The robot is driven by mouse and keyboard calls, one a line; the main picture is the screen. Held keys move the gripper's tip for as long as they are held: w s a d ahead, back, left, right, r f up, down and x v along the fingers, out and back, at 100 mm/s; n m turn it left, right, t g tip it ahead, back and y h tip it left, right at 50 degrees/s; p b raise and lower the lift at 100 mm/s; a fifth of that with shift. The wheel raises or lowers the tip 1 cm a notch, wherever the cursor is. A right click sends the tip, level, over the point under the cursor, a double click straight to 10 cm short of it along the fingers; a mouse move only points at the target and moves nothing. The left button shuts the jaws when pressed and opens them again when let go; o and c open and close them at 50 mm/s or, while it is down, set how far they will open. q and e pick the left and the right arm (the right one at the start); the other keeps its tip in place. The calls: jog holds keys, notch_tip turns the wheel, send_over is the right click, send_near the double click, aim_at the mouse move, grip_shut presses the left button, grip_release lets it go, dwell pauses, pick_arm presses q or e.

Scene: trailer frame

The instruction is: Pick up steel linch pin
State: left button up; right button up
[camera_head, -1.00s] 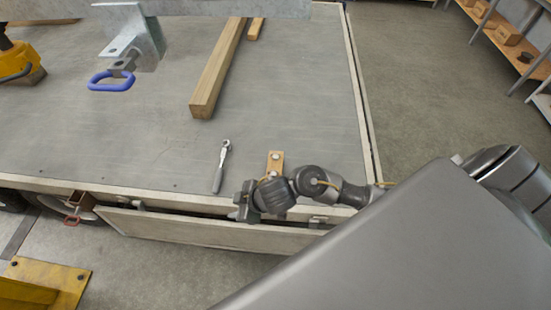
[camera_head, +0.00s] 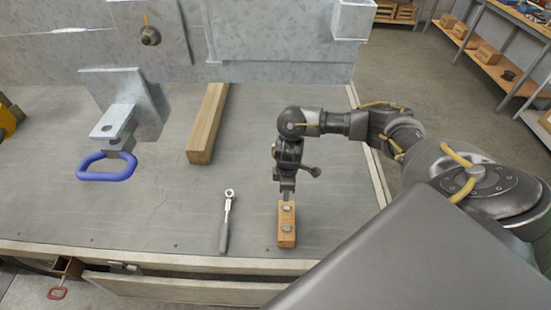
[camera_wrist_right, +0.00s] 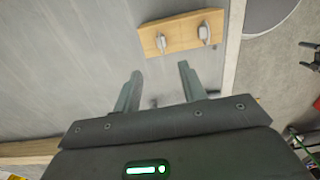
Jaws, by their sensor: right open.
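A small wooden block (camera_head: 287,238) lies on the grey trailer deck near its front edge. It bears two small grey metal pieces, one (camera_head: 286,229) nearer the edge and one (camera_head: 287,208) farther in. In the right wrist view the block (camera_wrist_right: 181,37) lies beyond the fingertips, with one metal piece (camera_wrist_right: 160,43) roughly in line with the gap and the other (camera_wrist_right: 204,33) farther right. I cannot tell which is the steel linch pin. My right gripper (camera_wrist_right: 160,70) is open and empty, pointing at the block; in the head view it (camera_head: 288,191) hangs over the block's far end. My left gripper is not in view.
A ratchet wrench (camera_head: 226,222) lies left of the block. A wooden beam (camera_head: 207,130) lies farther back. A bracket with a blue ring (camera_head: 107,166) stands at the left, and a grey steel wall (camera_head: 270,45) crosses behind. Clear deck lies between block and beam.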

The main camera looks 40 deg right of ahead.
aim_at(287, 205)
jog(key=f, duration=0.1)
jog(key=f+b, duration=0.1)
jog(key=f, duration=0.1)
jog(key=shift+s+d, duration=0.1)
jog(key=shift+s, duration=0.2)
jog(key=shift+w+f+b, duration=0.25)
jog(key=shift+f+b, duration=0.35)
jog(key=shift+f, duration=0.7)
jog(key=f, duration=0.4)
jog(key=shift+s+f, duration=0.35)
jog(key=shift+f, duration=0.05)
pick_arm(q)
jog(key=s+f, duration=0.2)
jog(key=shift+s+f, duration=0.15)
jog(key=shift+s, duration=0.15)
pick_arm(e)
jog(key=shift+c, duration=0.4)
